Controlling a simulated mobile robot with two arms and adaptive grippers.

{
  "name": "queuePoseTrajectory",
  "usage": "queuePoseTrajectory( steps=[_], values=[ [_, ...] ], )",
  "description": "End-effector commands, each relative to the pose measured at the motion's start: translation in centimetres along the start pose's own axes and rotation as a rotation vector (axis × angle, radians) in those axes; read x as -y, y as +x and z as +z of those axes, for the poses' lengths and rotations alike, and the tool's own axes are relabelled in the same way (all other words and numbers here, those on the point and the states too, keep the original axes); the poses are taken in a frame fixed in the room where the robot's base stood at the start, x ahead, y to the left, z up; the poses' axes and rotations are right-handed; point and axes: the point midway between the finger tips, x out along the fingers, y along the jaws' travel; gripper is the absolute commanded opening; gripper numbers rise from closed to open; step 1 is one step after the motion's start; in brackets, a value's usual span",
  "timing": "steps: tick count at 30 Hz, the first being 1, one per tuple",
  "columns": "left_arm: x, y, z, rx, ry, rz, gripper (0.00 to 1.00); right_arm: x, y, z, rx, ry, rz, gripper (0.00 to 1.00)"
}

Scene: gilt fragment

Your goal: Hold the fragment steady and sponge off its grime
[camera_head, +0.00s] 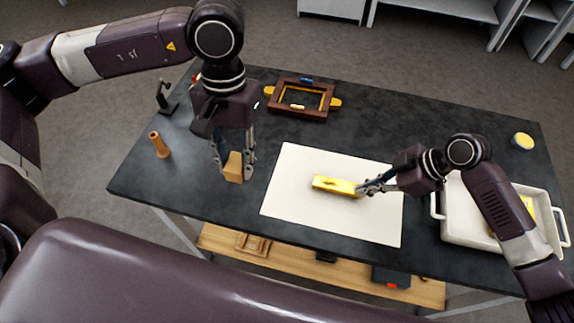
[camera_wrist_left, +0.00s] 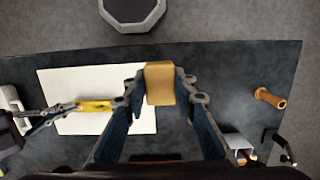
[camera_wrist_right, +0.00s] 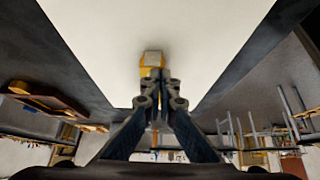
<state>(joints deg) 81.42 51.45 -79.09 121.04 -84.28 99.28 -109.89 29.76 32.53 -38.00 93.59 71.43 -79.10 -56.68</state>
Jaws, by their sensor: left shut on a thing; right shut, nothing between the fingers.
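The gilt fragment (camera_head: 335,186) is a short gold bar lying on the white mat (camera_head: 290,205). A small darker patch shows on its top; I cannot tell whether it is grime. My right gripper (camera_head: 361,188) is shut and empty, its tips against or very near the fragment's right end. In the right wrist view the fragment (camera_wrist_right: 152,60) shows just beyond the fingertips. My left gripper (camera_head: 233,157) is shut on a tan sponge block (camera_head: 233,168), left of the mat. The left wrist view shows the sponge (camera_wrist_left: 160,82) between the fingers and the fragment (camera_wrist_left: 95,106) to the left.
A white tray (camera_head: 465,235) with yellow contents stands at the right. A brown frame (camera_head: 300,97) lies at the back. A tan cylinder (camera_head: 160,145) and a dark stand (camera_head: 165,98) are at the left. A yellow-topped jar (camera_head: 523,141) is at the far right.

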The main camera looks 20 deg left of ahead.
Motion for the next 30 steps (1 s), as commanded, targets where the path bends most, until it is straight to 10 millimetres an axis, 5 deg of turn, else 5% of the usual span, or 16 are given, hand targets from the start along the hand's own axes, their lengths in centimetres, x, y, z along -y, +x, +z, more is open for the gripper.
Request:
queuePoseTrajectory(
  steps=[5,15,19,30],
  values=[
    [-1.3,0.4,-1.4,-0.001,-0.061,0.013,0.06,0.3,0.3,0.4,0.008,0.004,-0.008,0.0],
    [-10.3,4.0,-9.8,-0.006,-0.528,0.088,0.06,0.3,0.3,0.4,0.008,0.004,-0.007,0.0],
    [-13.1,5.4,-11.8,-0.003,-0.674,0.106,0.06,0.2,0.3,0.4,0.008,0.004,-0.006,0.0],
    [-14.9,7.2,-13.1,0.0,-0.78,0.117,0.06,0.2,0.3,0.5,0.009,0.004,-0.006,0.0]
  ],
)
